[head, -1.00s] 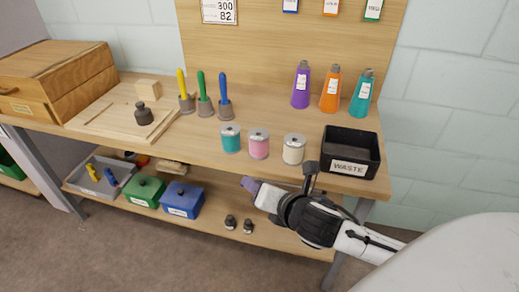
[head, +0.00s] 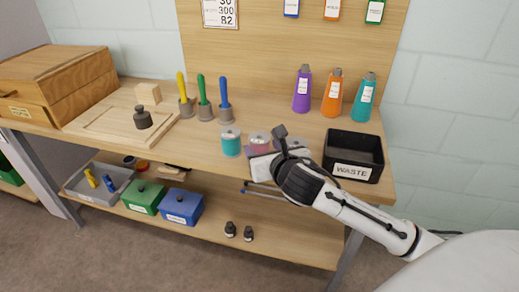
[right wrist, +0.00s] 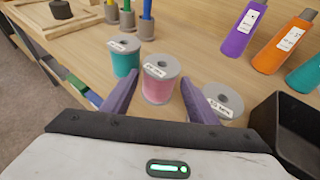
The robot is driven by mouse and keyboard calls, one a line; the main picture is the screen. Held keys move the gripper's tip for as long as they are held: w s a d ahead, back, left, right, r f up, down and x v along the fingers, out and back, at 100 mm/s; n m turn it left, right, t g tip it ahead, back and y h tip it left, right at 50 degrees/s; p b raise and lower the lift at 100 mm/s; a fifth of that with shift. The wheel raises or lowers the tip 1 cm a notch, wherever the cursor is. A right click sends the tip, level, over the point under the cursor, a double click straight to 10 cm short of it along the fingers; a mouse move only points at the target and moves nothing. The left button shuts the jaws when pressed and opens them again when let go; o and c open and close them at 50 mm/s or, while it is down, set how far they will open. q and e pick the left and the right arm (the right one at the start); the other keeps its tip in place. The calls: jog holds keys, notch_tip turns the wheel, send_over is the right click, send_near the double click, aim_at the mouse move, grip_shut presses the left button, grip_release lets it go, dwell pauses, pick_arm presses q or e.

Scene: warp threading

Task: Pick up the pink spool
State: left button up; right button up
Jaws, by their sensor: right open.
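The pink spool (right wrist: 158,82) stands upright on the bench with a grey top and a white label. In the head view the pink spool (head: 259,139) is partly hidden behind my right gripper (head: 254,165). In the right wrist view my right gripper (right wrist: 158,100) is open, its two purple fingers spread to either side of the pink spool, nearer the camera than it. I cannot tell whether the fingers touch it. My left gripper is not in view.
A teal spool (head: 231,141) stands left of the pink one and a white spool (right wrist: 223,101) close on its right. A black waste bin (head: 352,170) is at the bench's right end. Purple, orange and teal cones (head: 362,98) stand behind.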

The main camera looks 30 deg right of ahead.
jog(key=shift+x, duration=0.95)
jog(key=shift+c, duration=0.5)
jog(key=c, duration=0.7)
jog(key=shift+c, duration=0.2)
jog(key=shift+r, duration=0.1)
